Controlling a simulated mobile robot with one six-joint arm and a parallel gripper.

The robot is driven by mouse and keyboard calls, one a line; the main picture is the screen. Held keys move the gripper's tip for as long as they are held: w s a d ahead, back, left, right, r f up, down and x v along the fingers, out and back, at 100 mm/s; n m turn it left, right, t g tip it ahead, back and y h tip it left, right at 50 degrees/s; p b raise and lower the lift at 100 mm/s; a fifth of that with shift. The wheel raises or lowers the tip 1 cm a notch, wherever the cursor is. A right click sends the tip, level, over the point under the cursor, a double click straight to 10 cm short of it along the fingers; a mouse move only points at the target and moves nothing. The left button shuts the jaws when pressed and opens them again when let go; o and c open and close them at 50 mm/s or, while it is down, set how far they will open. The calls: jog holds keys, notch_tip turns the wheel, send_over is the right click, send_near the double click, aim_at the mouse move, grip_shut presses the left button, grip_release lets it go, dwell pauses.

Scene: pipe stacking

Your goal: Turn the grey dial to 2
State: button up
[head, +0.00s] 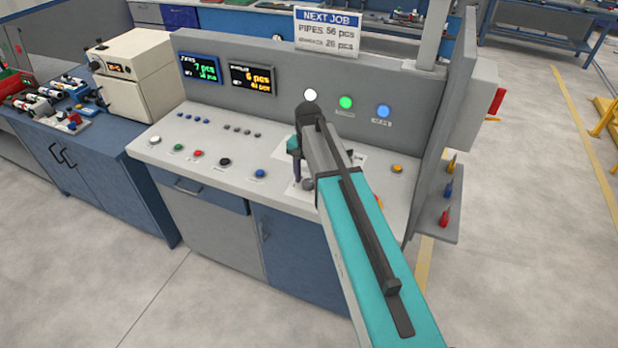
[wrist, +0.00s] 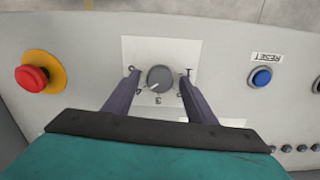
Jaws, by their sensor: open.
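The grey dial (wrist: 159,78) is a round knob on a pale square plate (wrist: 132,47) in the wrist view. Its white pointer mark runs toward the lower left of that picture. Small markings surround it; the lower one looks like a digit, but they are too small to read surely. My gripper (wrist: 159,80) is open, with one finger on each side of the dial and a gap on both sides. In the head view the dial (head: 308,184) shows on the console top, beside my arm, which hides part of the area.
A red emergency button (wrist: 32,76) on a yellow ring and a blue RESET button (wrist: 261,76) flank the dial plate. The console (head: 213,155) has further coloured buttons and an upright back panel with two displays. A side panel with a shelf (head: 436,220) stands at the right.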

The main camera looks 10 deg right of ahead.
jog(key=shift+f, duration=0.1)
jog(key=c, duration=1)
jog(key=shift+c, duration=0.2)
